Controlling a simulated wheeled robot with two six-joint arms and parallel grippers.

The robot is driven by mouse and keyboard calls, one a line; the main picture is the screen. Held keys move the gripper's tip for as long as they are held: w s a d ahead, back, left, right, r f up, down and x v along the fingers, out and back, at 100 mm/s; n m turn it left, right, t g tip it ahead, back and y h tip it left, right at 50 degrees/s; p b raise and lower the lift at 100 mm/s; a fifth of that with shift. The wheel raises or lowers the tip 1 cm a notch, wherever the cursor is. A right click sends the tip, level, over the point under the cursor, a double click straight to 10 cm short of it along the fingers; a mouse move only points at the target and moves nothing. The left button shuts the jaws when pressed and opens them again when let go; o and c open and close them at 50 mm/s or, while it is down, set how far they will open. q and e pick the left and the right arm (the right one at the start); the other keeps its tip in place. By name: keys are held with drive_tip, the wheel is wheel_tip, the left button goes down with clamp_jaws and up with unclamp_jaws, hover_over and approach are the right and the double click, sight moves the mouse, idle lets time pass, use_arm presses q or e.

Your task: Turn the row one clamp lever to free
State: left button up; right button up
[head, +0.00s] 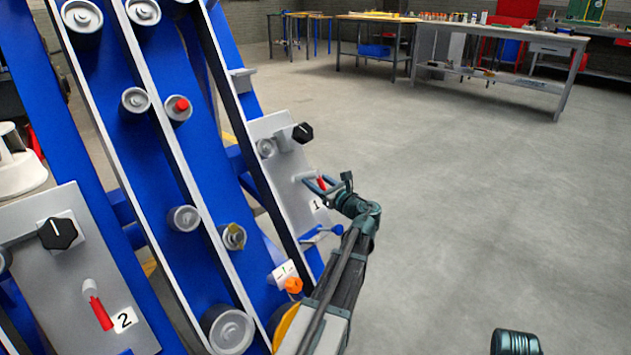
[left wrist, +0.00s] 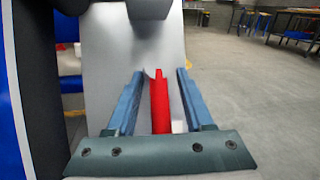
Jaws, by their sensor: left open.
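The row one clamp lever (head: 321,183) is a small red handle on the grey panel marked 1 (head: 283,160). In the left wrist view the red lever (left wrist: 160,102) stands upright between my fingers. My left gripper (head: 319,185) is at this lever, its fingers open on either side of it. In the left wrist view the blue fingers of my left gripper (left wrist: 155,88) show a gap on both sides of the lever. The lever's base is partly hidden in the head view. My right gripper is not in view.
A black knob (head: 302,132) sits above the lever on the same panel. A second panel marked 2 (head: 75,275) carries another red lever (head: 101,312) and black knob (head: 58,233). Blue frame rails with rollers stand at left. Open floor (head: 470,200) lies to the right.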

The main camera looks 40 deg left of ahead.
use_arm(q)
clamp_jaws()
idle(0.3)
idle(1.2)
